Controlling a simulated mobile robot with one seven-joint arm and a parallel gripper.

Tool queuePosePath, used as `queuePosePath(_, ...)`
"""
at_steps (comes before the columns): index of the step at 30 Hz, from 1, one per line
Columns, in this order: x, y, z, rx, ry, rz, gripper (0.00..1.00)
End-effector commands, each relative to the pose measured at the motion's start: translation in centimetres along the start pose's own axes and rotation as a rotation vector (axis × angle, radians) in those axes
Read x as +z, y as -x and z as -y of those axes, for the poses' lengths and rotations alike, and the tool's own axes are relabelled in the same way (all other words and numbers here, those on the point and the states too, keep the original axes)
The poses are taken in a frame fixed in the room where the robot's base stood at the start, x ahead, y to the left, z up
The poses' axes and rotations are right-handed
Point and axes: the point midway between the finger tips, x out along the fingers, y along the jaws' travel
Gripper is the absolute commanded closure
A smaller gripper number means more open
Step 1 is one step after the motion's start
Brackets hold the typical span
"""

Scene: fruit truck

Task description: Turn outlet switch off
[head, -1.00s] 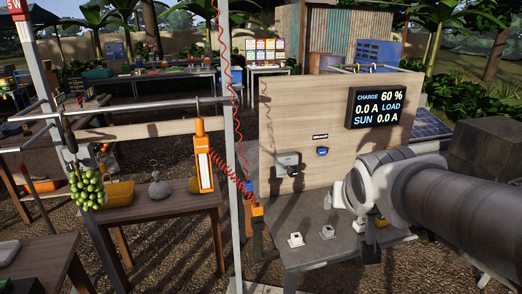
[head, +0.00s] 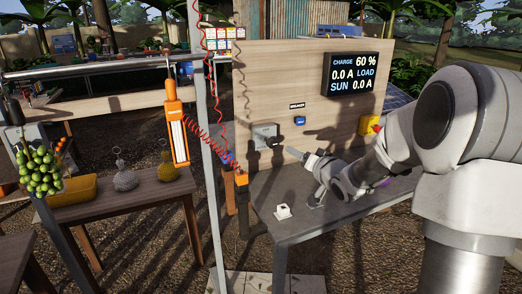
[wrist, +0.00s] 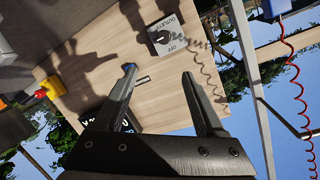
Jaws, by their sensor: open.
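The outlet switch is a small grey box (head: 265,135) with a black knob, on the upright wooden panel (head: 345,125) left of the blue breaker (head: 300,120). My gripper (wrist: 158,72) is open and empty, fingers spread, pointing at the panel just short of the switch. In the head view my gripper (head: 292,153) is to the right of the knob, apart from it.
A grey table (head: 300,225) stands below the panel with a white socket (head: 283,211) on it. A display (head: 351,73) reads 60 % charge. A yellow box (head: 370,124) is at the panel's right. A metal post (head: 208,150) and red coiled cable (head: 205,140) stand left.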

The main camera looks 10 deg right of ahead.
Motion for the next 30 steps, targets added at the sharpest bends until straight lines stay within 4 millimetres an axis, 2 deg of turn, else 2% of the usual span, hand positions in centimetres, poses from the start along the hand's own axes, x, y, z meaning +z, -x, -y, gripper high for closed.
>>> queuePosePath(1, 1.6, -1.1, -1.5, -0.044, -0.047, -0.015, 0.28)
queuePosePath(3, 2.4, -2.0, -2.3, -0.106, -0.104, -0.037, 0.28)
queuePosePath(10, 3.5, -3.0, -3.5, -0.230, -0.212, -0.078, 0.28)
queuePosePath(14, 3.4, -3.5, -3.3, -0.246, -0.221, -0.083, 0.28)
queuePosePath(17, 3.4, -4.6, -3.0, -0.246, -0.220, -0.082, 0.28)
queuePosePath(30, 2.5, -12.3, -1.2, -0.244, -0.219, -0.083, 0.28)
